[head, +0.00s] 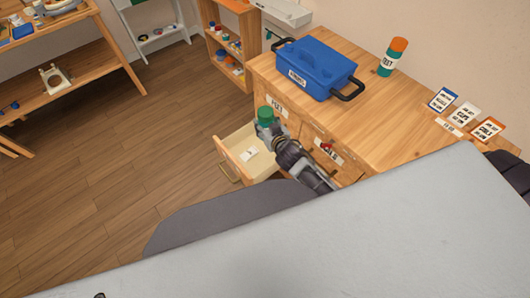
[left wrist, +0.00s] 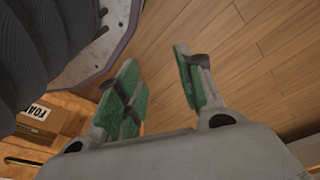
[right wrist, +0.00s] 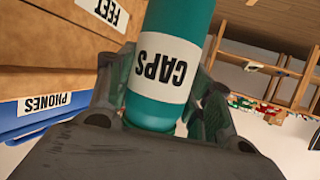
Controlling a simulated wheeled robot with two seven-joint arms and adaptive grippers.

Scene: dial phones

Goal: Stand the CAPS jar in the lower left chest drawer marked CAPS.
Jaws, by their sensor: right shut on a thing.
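The green CAPS jar (head: 264,114) has a white label, which shows in the right wrist view (right wrist: 160,72). My right gripper (head: 268,127) is shut around the jar and holds it beside the chest front. In the head view the jar appears above the inner end of the open lower left drawer (head: 226,150); the exact height gap is unclear. The jar looks roughly upright. A small white piece (head: 250,154) lies in the drawer. The drawer's front label is not visible. My left gripper (left wrist: 160,80) is open and empty above the floor, outside the head view.
The wooden chest (head: 385,115) carries a blue PHONES case (head: 318,70), a green-and-orange FEET jar (head: 391,58) and several cards (head: 465,114). The FEET drawer label (head: 276,105) is near the jar. Floor left of the drawer (head: 120,165) is clear.

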